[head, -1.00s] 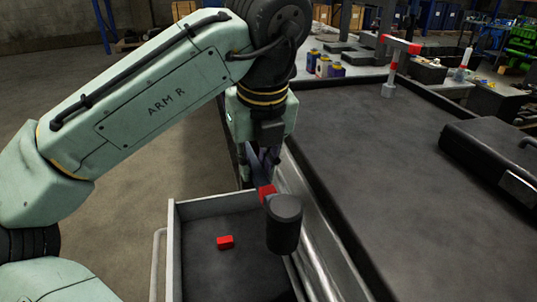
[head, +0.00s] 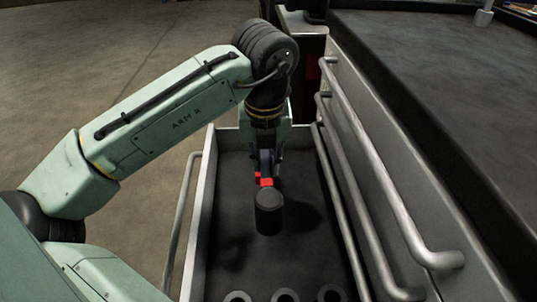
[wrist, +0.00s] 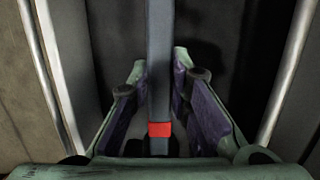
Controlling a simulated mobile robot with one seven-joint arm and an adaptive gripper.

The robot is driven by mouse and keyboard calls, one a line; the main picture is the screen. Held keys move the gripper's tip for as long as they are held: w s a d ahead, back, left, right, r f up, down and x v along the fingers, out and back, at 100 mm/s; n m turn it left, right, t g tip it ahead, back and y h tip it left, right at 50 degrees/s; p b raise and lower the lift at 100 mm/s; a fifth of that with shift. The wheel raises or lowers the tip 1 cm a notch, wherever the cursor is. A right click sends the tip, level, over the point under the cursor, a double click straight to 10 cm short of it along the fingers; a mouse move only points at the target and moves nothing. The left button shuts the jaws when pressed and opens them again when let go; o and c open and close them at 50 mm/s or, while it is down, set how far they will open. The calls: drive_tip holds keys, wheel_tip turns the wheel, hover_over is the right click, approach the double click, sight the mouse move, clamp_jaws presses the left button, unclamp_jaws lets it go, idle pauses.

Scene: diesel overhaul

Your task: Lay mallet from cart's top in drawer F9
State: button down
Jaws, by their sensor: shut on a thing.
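The mallet (head: 269,212) has a black cylindrical head, a red collar and a grey-blue handle. My gripper (head: 266,165) is shut on the handle. In the wrist view the handle (wrist: 160,60) runs between the purple-padded fingers, with a red band near the bottom. The mallet hangs over the open drawer (head: 207,200), which has a dark floor and pale walls. A shadow lies on the floor to the right of the head. I cannot tell whether the mallet touches the floor. No drawer label is readable.
Several round rings (head: 285,295) lie at the drawer's near end. The cart's closed drawer fronts with long bar handles (head: 395,200) stand close on the right, below the dark cart top (head: 450,80). The drawer's own handle (head: 182,220) is on the left.

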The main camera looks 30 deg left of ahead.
wheel_tip(320, 180, down, 6)
drive_tip(key=b, duration=0.6)
drive_tip(key=shift+f, duration=1.25)
drive_tip(key=shift+r+p, duration=0.1)
drive_tip(key=shift+p, duration=0.25)
drive_tip(key=shift+f+b, duration=0.5)
drive_tip(key=shift+f, duration=0.6)
drive_tip(key=c, duration=1.4)
unclamp_jaws()
drive_tip(key=shift+r, duration=0.1)
